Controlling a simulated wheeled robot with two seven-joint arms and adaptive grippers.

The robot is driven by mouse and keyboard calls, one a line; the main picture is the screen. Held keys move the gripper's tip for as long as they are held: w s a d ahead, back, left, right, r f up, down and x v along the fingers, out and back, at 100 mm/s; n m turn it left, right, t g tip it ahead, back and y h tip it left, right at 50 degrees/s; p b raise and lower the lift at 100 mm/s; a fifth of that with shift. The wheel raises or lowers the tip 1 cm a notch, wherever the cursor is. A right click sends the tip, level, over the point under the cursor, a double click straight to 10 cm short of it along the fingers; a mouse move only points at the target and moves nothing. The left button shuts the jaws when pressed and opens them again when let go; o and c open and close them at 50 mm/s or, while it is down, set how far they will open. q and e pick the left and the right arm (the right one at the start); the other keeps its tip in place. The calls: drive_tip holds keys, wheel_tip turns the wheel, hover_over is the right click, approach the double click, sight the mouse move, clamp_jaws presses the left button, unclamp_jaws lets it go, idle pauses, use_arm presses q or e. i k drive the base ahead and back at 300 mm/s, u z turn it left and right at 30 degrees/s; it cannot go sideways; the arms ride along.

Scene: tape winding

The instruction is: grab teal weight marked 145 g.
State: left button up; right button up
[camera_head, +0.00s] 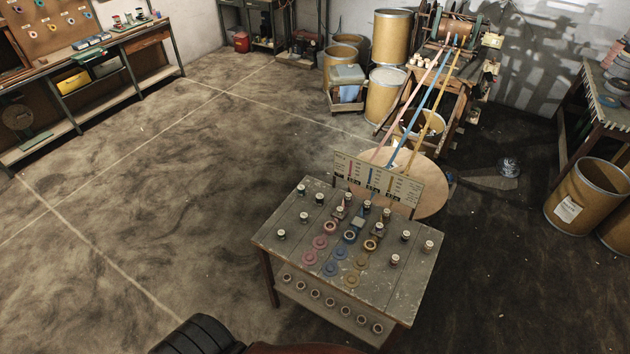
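A grey wooden table (270,237) stands right of the middle. Several small weights with pale tops are spread over it. At this size I cannot read the weights' markings or tell which is teal. A bluish block (357,222) stands near the middle of the table. Neither of my grippers is in view.
Pink (320,242), blue (340,254) and tan discs (361,262) lie in rows on the tabletop. An upright sign board (400,187) lines its back edge. Coloured strips run from a winding machine (457,28) behind. Open floor (150,210) lies to the left.

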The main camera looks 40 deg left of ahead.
sight(301, 188)
drive_tip(key=i, duration=0.45)
drive_tip(key=u, duration=2.35)
